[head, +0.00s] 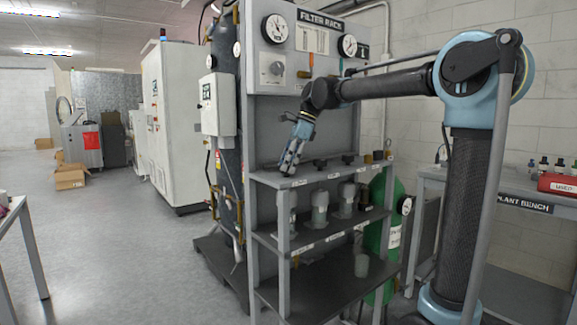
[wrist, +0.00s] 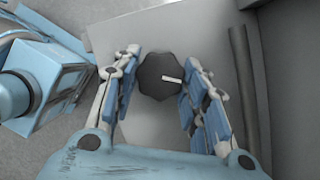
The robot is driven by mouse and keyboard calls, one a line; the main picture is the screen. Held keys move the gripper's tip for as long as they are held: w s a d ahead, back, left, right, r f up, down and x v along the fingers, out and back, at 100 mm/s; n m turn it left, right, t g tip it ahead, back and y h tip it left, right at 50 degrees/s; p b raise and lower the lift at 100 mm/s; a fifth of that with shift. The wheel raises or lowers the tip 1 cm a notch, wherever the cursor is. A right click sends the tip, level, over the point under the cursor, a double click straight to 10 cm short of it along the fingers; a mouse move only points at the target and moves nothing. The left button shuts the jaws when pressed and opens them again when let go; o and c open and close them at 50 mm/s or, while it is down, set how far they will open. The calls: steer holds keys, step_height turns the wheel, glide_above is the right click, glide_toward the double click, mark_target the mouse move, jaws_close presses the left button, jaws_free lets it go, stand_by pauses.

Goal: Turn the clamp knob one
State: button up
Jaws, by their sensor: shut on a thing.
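A dark, many-sided clamp knob (wrist: 157,82) with a white pointer mark shows in the wrist view. The mark runs from near the knob's middle towards the right. My gripper (wrist: 162,64) has its two blue-padded fingers on either side of the knob, shut on it. In the head view my gripper (head: 289,166) points down at the left front end of the rack's upper shelf (head: 302,181). There the gripper hides the held knob.
Other dark knobs (head: 320,163) stand along the same shelf to the right. Clear canisters (head: 319,208) hang or stand below them. A rack post (head: 283,232) is at left, a green cylinder (head: 396,215) at right. The floor at left (head: 110,240) is mostly open.

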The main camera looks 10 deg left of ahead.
steer(key=shift+w+n, duration=0.2)
steer(key=shift+n, duration=0.3)
steer(key=n+g, duration=0.1)
steer(key=n, duration=0.2)
steer(key=shift+w+a+h, duration=0.1)
steer(key=shift+h, duration=0.3)
steer(key=n, duration=0.2)
steer(key=n+g+h, duration=0.1)
steer(key=n, duration=0.2)
steer(key=shift+a+h, duration=0.1)
steer(key=shift+h, duration=0.2)
steer(key=shift+n, duration=0.3)
steer(key=o, duration=1.1)
